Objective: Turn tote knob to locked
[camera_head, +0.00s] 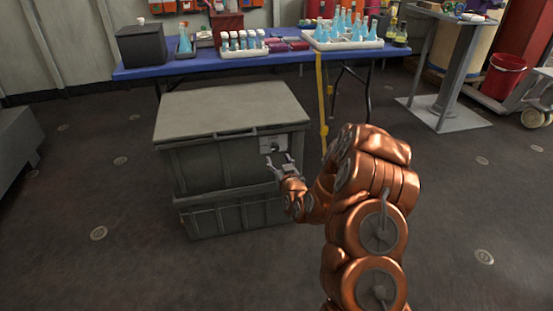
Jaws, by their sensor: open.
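A grey-green tote (215,158) with a flat closed lid (230,108) stands on the floor left of the middle, stacked on a similar lower box (235,217). A light plate (273,143) with a small dark knob (274,150) sits on its front face near the upper right corner. The knob is small and its setting cannot be told. My gripper (279,161) is at the end of my copper-coloured arm, open, with its two fingers pointing at the plate just below the knob. Whether the fingers touch the knob cannot be told.
Behind the tote, a blue-topped table (290,57) holds racks of vials, several flasks and a black box (142,44). A yellow strap (321,95) hangs from its edge. A pedestal stand (455,75) and a red bucket (503,77) are at right. The floor around the tote is mostly clear.

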